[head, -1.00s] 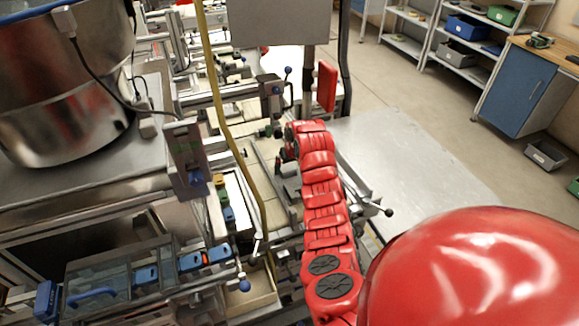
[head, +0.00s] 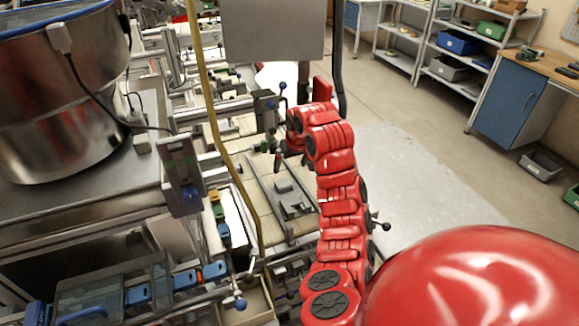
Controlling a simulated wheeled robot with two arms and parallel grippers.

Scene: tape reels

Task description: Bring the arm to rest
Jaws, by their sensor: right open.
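My right arm rises from the bottom middle of the head view as a chain of red links. Its far end bends over to the left. My right gripper (head: 279,158) is the small dark part at that end, with its fingers pointing down. It is open, and I see nothing held in it. It is over the machine bed, near a grey plate-like fixture (head: 291,199); the height between them is hard to tell. My left gripper is not in view.
A steel bowl (head: 60,100) stands at left. A yellow hose (head: 212,110) hangs beside the machine frame. A grey panel (head: 272,32) is behind the arm. A metal plate (head: 405,170) right of the arm looks clear. Shelves and a blue cabinet (head: 507,100) stand farther back.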

